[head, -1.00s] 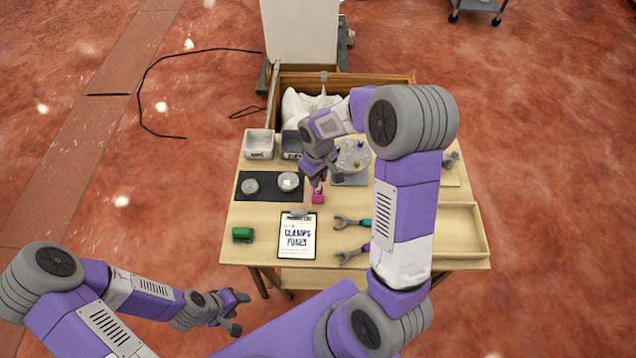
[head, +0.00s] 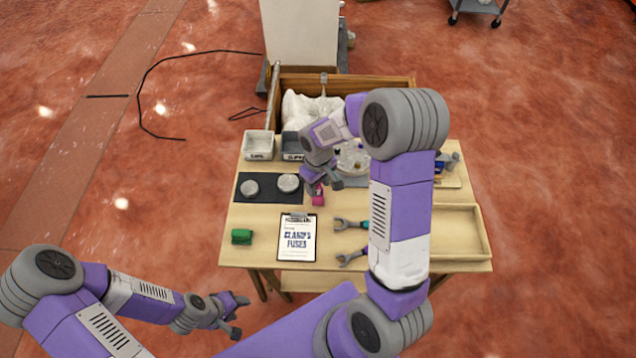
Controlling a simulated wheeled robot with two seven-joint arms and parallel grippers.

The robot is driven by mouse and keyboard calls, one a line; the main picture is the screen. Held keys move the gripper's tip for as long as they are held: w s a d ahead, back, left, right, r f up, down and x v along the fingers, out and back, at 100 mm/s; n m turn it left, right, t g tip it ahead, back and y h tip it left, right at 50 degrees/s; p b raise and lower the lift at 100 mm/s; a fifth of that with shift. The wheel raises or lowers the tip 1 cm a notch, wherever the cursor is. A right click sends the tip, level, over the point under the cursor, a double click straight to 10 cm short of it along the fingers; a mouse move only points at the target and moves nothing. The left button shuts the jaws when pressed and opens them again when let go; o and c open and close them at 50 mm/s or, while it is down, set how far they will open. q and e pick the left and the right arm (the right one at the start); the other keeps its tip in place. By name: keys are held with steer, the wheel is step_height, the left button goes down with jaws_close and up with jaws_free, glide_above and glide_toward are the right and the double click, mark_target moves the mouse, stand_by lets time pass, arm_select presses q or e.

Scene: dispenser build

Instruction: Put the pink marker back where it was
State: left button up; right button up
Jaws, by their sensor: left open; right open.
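The pink marker (head: 318,198) shows as a small pink block just right of the dark mat, above the clipboard in the picture. My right gripper (head: 322,186) is over it with its fingers spread. One finger partly covers the marker, and I cannot tell whether it touches it. The marker appears to be at table level. My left gripper (head: 240,316) is open and empty, in front of the table's near left edge.
The dark mat (head: 263,197) holds two round grey pieces. A clipboard (head: 296,247), a green object (head: 242,236), wrenches (head: 349,224), bins (head: 259,146), a round clear dispenser (head: 351,158) and a wooden tray (head: 484,236) crowd the table. My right arm hides part of it.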

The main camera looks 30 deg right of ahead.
steer(key=shift+r, duration=0.25)
step_height(320, 180, up, 12)
steer(key=p, duration=0.3)
stand_by(0.3)
